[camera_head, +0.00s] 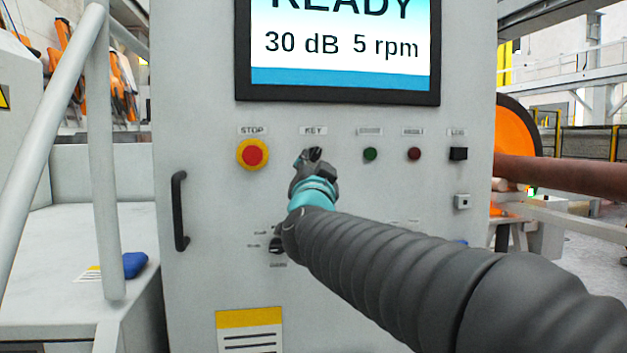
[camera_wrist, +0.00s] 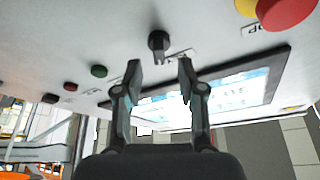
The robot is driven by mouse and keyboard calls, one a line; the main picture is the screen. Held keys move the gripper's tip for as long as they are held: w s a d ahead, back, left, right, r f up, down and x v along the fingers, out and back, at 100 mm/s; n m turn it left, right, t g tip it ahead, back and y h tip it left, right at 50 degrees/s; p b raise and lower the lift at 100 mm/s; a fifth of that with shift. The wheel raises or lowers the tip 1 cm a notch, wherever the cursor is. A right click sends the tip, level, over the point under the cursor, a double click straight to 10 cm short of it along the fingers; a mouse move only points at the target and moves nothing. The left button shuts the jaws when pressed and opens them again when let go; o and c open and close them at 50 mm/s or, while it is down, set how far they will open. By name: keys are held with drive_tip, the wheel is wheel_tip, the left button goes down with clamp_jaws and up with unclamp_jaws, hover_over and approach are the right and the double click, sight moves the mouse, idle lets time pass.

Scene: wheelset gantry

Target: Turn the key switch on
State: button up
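The key switch (camera_wrist: 158,42) is a small black knob on the grey panel, seen in the wrist view just beyond my fingertips. In the head view it sits under the KEY label (camera_head: 313,131) and is mostly hidden by my gripper (camera_head: 311,156). In the wrist view my gripper (camera_wrist: 159,72) is open, with its two fingers apart on either side of the line to the knob. The knob appears apart from both fingers. The exact gap in depth is hard to tell.
A red and yellow STOP button (camera_head: 253,154) is left of the key. Green (camera_head: 370,154) and red (camera_head: 414,154) buttons and a black switch (camera_head: 458,154) are to the right. A screen (camera_head: 338,97) is above, a selector knob (camera_head: 277,245) below, and a door handle (camera_head: 179,211) at left.

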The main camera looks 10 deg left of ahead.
drive_tip(key=v, duration=0.7)
drive_tip(key=s+a+f+n+g+y, duration=0.2)
drive_tip(key=a+f+n+g+y, duration=0.5)
drive_tip(key=f, duration=0.4)
drive_tip(key=s+d+f+n+g+h, duration=0.25)
drive_tip(key=s+f+g, duration=0.3)
drive_tip(key=f, duration=0.65)
drive_tip(key=s+d+f+m+g+h, duration=0.1)
drive_tip(key=s+d+f, duration=0.3)
drive_tip(key=d, duration=0.5)
drive_tip(key=s+d+f+m+g+h, duration=0.1)
drive_tip(key=s+d+f+h, duration=0.2)
drive_tip(key=s+d+f, duration=0.2)
drive_tip(key=s+d+f+m+g+h, duration=0.1)
drive_tip(key=s+d+f+m+h, duration=0.1)
drive_tip(key=s+d+f, duration=0.3)
drive_tip(key=s+d, duration=0.4)
drive_tip(key=d, duration=0.5)
drive_tip(key=shift+s+h, duration=0.3)
drive_tip(key=shift+h, duration=0.05)
